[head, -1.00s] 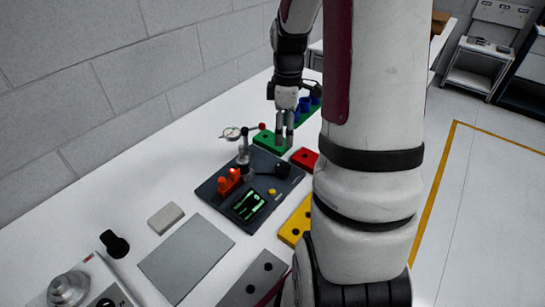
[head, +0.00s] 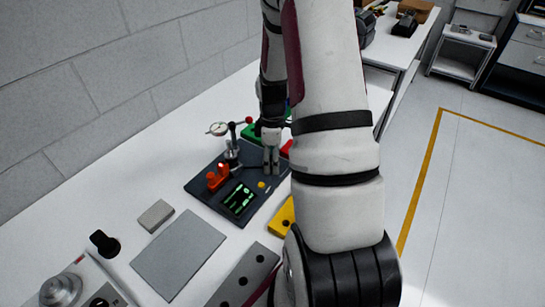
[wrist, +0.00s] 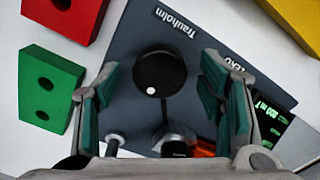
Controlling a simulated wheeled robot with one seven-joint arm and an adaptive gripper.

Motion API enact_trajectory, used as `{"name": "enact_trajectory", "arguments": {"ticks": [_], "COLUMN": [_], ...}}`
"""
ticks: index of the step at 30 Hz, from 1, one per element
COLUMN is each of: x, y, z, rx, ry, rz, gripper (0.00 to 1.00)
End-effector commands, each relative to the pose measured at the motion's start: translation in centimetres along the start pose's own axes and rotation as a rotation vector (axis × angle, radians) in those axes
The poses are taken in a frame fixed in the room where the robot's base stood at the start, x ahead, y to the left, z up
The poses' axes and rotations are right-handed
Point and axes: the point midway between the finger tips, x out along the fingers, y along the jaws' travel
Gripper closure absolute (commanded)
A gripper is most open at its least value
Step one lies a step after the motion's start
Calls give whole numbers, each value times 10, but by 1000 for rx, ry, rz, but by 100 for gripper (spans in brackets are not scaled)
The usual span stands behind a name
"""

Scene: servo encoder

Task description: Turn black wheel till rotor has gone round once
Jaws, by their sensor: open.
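The black wheel (wrist: 160,68) is a round knob with a white dot near its rim, on the dark base plate (wrist: 200,57) in the wrist view. My gripper (wrist: 162,80) is open, with its green-padded fingers on either side of the wheel and gaps between pads and wheel. In the head view my gripper (head: 270,168) points down over the right part of the plate (head: 204,189) and hides the wheel. I cannot clearly make out the rotor.
A grey sheet (head: 178,254) lies on the white table nearer me.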

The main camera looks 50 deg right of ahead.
Motion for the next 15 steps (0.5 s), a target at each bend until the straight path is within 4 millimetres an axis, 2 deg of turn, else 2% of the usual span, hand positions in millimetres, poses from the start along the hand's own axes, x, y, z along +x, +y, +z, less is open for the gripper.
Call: {"name": "enact_trajectory", "arguments": {"ticks": [8, 12, 14, 15], "x": [1, 1, 1, 1], "y": [0, 0, 0, 0], "z": [0, 0, 0, 0], "rx": [0, 0, 0, 0], "ry": [0, 0, 0, 0], "rz": [1, 1, 1, 1], "gripper": [37, 69, 83, 85]}}
